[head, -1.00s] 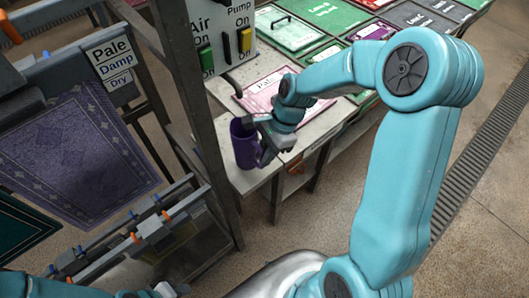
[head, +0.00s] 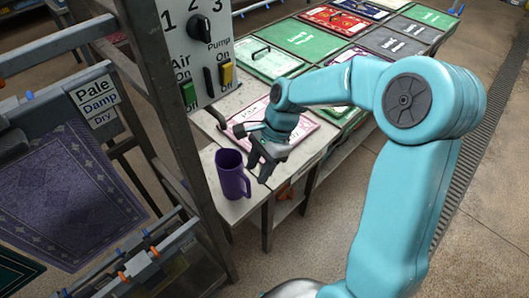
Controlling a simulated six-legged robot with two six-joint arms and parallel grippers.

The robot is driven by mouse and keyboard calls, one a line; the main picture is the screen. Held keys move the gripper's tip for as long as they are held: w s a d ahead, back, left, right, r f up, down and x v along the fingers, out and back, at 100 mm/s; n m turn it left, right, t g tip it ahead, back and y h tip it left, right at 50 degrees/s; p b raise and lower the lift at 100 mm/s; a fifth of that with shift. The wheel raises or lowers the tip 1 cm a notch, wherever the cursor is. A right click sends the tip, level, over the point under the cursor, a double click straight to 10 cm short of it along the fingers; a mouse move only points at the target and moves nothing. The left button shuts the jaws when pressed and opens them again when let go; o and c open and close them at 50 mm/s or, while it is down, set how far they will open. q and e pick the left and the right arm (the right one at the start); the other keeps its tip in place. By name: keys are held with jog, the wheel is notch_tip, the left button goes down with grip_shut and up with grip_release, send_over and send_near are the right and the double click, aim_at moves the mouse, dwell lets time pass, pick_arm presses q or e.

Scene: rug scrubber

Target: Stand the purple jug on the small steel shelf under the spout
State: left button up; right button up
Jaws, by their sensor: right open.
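The purple jug (head: 230,174) stands upright on the small steel shelf (head: 207,162), close to the shelf's front edge. Its handle faces right, towards my right gripper. A dark bent spout (head: 213,114) comes out below the switch panel, above and a little left of the jug in the picture. How exactly the jug's mouth lines up under it I cannot tell. My right gripper (head: 260,169) is open and empty, just to the right of the jug, with a small gap between them. My left gripper is out of view.
The switch panel (head: 196,50) and a steel post (head: 170,130) stand left of the jug. A long table with coloured lidded bins, one pink (head: 290,135), runs behind. A rack with a purple rug (head: 62,195) is at left. Open floor lies at lower right.

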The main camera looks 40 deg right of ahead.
jog(key=v, duration=0.6)
jog(key=shift+d, duration=0.1)
dwell(0.4)
